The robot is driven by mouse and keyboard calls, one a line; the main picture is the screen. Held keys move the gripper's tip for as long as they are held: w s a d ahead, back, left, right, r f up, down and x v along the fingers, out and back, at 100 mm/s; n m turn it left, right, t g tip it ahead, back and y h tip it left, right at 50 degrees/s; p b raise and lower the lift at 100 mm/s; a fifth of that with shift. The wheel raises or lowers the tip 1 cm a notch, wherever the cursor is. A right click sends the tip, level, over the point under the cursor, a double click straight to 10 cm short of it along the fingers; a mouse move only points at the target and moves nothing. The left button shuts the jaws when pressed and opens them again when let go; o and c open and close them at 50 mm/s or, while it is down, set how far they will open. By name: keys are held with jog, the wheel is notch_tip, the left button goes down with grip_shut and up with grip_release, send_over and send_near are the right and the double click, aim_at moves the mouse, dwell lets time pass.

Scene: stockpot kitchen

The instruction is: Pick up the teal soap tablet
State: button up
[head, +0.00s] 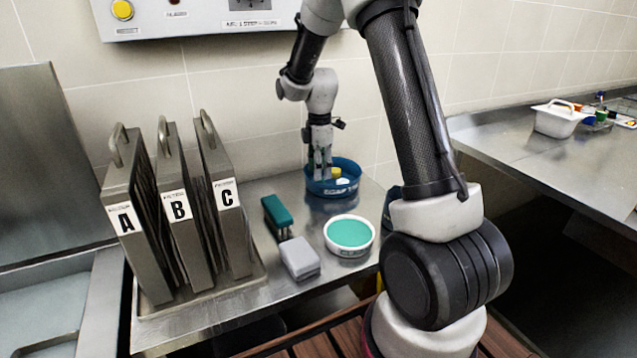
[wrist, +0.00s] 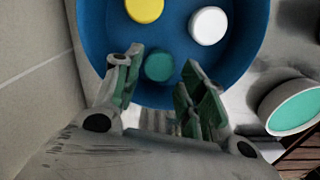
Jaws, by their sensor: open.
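The teal soap tablet (wrist: 159,66) is a small dark green disc lying in a round blue tub (wrist: 90,30), seen in the wrist view. A yellow tablet (wrist: 145,9) and a white tablet (wrist: 208,25) lie in the same tub. My gripper (wrist: 157,72) is open, with its two fingertips either side of the teal tablet in the picture; I cannot tell how far above it they are. In the head view my gripper (head: 323,172) points down at the blue tub (head: 345,189), where the yellow tablet (head: 335,172) and white tablet (head: 343,181) show. The teal tablet is hidden there.
A white bowl with teal contents (head: 349,235) stands in front of the tub. A green-topped brush or block (head: 277,212) and a grey block (head: 299,258) are to its left. Upright metal panels A, B, C (head: 178,215) stand further left. A tiled wall is close behind the tub.

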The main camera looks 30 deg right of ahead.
jog(key=shift+f, duration=1.55)
jog(key=c, duration=0.6)
